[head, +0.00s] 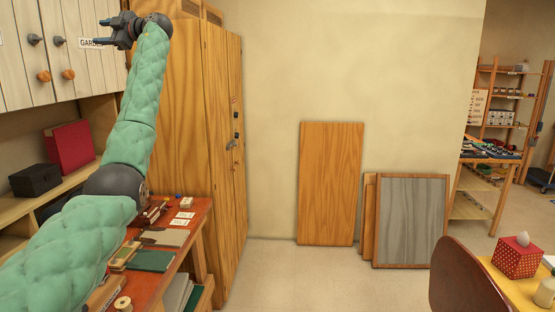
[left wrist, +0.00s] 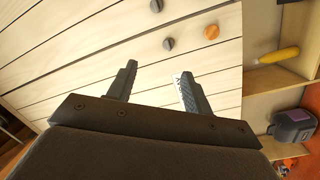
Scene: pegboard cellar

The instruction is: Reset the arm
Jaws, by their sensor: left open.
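My left arm, in a green quilted cover, reaches up from the lower left of the head view. My left gripper (head: 112,33) is raised high in front of the white plank cabinet doors (head: 18,50), near a label (head: 89,43). In the left wrist view its two fingers (left wrist: 158,90) are apart with nothing between them, and the cabinet planks (left wrist: 95,50) lie behind. I cannot tell whether the fingers touch the doors. My right gripper is in neither view.
A tall wooden cabinet (head: 190,100) stands right beside the raised arm. Below is a red-topped bench (head: 196,222) with small items. Panels (head: 330,180) lean on the far wall. A brown chair (head: 462,278) and yellow table (head: 510,285) are at right. The middle floor is clear.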

